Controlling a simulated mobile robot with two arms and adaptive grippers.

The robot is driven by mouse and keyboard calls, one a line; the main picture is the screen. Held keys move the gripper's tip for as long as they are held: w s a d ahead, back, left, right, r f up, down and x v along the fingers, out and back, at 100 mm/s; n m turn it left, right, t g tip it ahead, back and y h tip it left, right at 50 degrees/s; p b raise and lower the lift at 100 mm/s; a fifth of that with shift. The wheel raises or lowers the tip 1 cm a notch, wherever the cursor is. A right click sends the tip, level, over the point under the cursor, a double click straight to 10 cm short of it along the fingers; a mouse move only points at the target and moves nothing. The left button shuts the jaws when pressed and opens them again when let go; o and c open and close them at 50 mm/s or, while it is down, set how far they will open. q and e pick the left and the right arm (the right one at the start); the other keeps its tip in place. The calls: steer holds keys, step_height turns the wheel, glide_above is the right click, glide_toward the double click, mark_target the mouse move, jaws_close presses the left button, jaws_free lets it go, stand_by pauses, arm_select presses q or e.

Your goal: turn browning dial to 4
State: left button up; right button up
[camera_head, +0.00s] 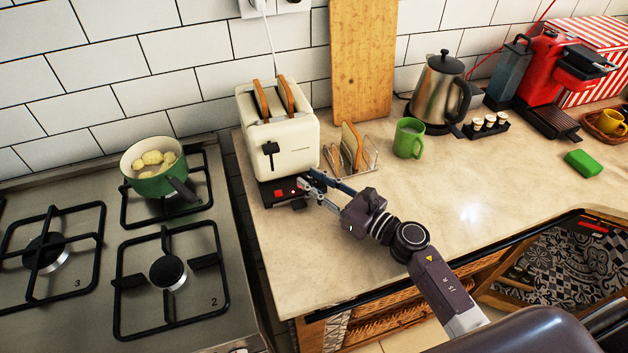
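The cream toaster (287,141) stands on the counter with two slices of toast (284,96) showing in its slots. Its black lever (270,149) is on the front face. A dark base strip carries a red button (279,192) and a small dark knob (299,204), which seems to be the browning dial. Its markings are too small to read. My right gripper (306,180) is at the toaster's lower right front corner, close to the knob. I cannot tell whether it touches the knob or how far its fingers are apart. My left gripper is out of view.
A toast rack (369,163) and green mug (408,138) stand right of the toaster, with a kettle (440,92) behind. The hob (95,292) with a green pot (152,181) is to the left. The counter front is clear around my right arm.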

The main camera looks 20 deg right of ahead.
steer(key=shift+s+d, duration=0.1)
steer(key=shift+s, duration=0.05)
steer(key=v, duration=1.1)
steer(key=shift+s+d, duration=0.15)
steer(key=shift+s, duration=0.2)
steer(key=shift+r, duration=0.1)
